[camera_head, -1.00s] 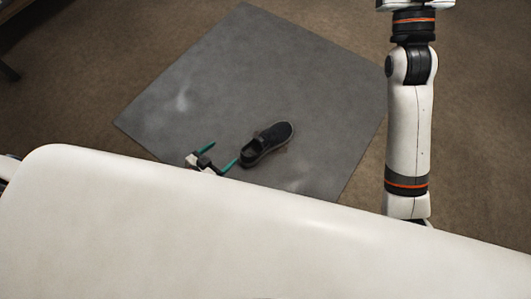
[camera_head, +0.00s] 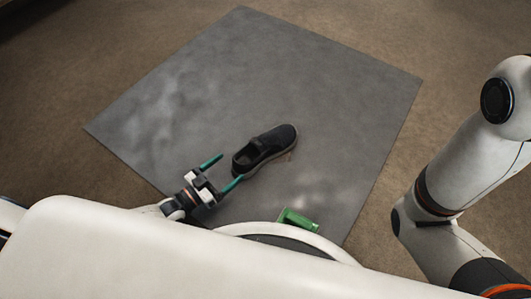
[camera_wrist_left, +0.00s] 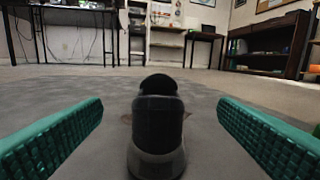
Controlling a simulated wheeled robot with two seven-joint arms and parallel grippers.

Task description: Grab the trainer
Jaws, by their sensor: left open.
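My right gripper is not in view; only part of my right arm shows.
A green object (camera_head: 297,220) sits on the near part of the mat, beside a white curved rim (camera_head: 285,233). The far mat is clear. In the left wrist view, desks (camera_wrist_left: 80,20) and a dark bookcase (camera_wrist_left: 265,45) stand far back.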

